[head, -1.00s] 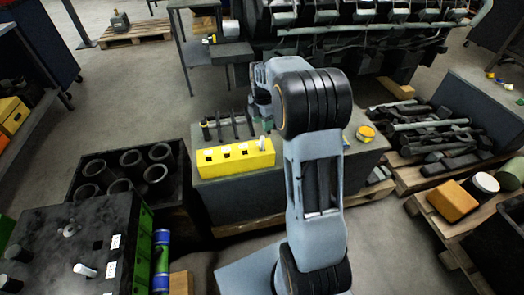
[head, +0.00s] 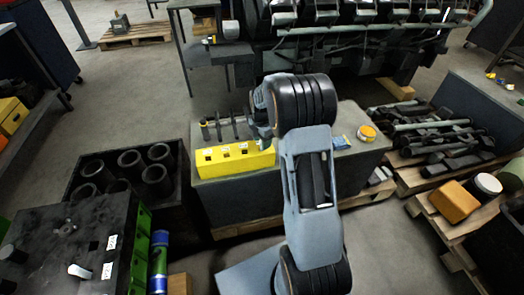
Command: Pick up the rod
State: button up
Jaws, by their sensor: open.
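Several slim dark rods stand or lie in a row on the grey workbench (head: 230,188), behind the yellow block (head: 235,161). One rod (head: 219,129) shows clearly, and another rod (head: 236,127) is to its right. I cannot tell which one the task means. My gripper (head: 265,136) is over the bench, just right of the row and at the right end of the yellow block. It is open, and its fingers are small and partly hidden by my wrist. I see nothing held in it.
A yellow-topped round tin (head: 366,134) sits on the bench's right end. A black crate of dark cylinders (head: 172,198) stands left of the bench. A pallet of metal parts (head: 400,185) is at right. A large engine (head: 350,40) stands behind.

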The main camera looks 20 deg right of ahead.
grip_shut()
dwell(0.4)
jog(key=shift+r, duration=0.1)
